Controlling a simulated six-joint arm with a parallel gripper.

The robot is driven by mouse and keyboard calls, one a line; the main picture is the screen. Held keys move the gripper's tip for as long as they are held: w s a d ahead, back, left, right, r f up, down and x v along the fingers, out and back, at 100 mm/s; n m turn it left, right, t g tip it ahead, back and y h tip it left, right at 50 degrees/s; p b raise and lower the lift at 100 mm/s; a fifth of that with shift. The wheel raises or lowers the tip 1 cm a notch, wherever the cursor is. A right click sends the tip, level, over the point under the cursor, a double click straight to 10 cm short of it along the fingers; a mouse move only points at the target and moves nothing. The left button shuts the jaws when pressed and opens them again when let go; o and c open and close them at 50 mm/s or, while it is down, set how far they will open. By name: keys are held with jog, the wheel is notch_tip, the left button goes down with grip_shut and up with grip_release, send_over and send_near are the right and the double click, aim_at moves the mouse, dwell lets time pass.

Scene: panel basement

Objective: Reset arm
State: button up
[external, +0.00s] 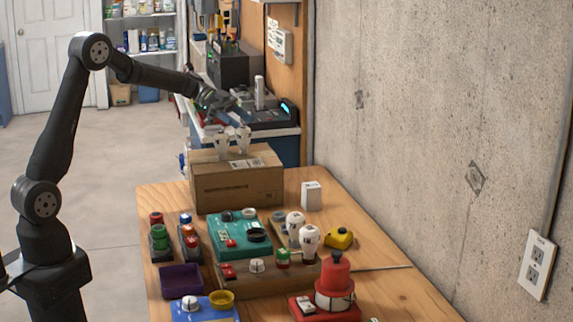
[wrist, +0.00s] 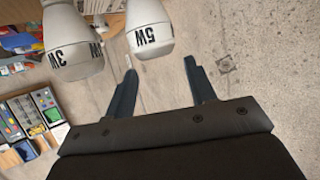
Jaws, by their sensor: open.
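My gripper (external: 222,101) is held high in the external view, beyond and above the cardboard box (external: 237,189). In the wrist view its two fingers (wrist: 160,66) are spread apart with nothing between them. Two white bulb-shaped objects marked 3W (wrist: 73,45) and 5W (wrist: 149,29) show close by in the wrist view, to the upper left and top of the fingers. Two pale bulb-like objects (external: 222,144) appear on the cardboard box top; I cannot tell if they are the same ones.
A concrete wall (external: 430,120) bounds the right side. A cluttered workbench stands behind.

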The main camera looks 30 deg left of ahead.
jog(key=shift+f, duration=0.45)
notch_tip(320, 180, down, 3)
jog(key=shift+a+r, duration=0.15)
jog(key=r+v, duration=0.1)
jog(key=v, duration=1.1)
jog(key=x, duration=1.2)
jog(key=shift+f, duration=0.25)
jog(key=r, duration=0.4)
jog(key=shift+d+r, duration=0.1)
jog(key=shift+d, duration=0.1)
jog(key=s+d+r, duration=0.6)
jog(key=s+r, duration=0.1)
jog(key=s, duration=0.3)
jog(key=s+d+f+n+t, duration=0.1)
jog(key=s+d+f, duration=0.2)
jog(key=s+d, duration=0.4)
jog(key=s+d+f, duration=0.3)
jog(key=s+d, duration=0.1)
jog(key=d, duration=0.5)
jog(key=s+d+f+n+t, duration=0.1)
jog(key=s+d+f, duration=0.2)
jog(key=s+f, duration=0.2)
jog(key=shift+s+d+f, duration=0.15)
jog(key=shift+s+f, duration=0.1)
jog(key=shift+f, duration=0.95)
jog(key=shift+s, duration=0.1)
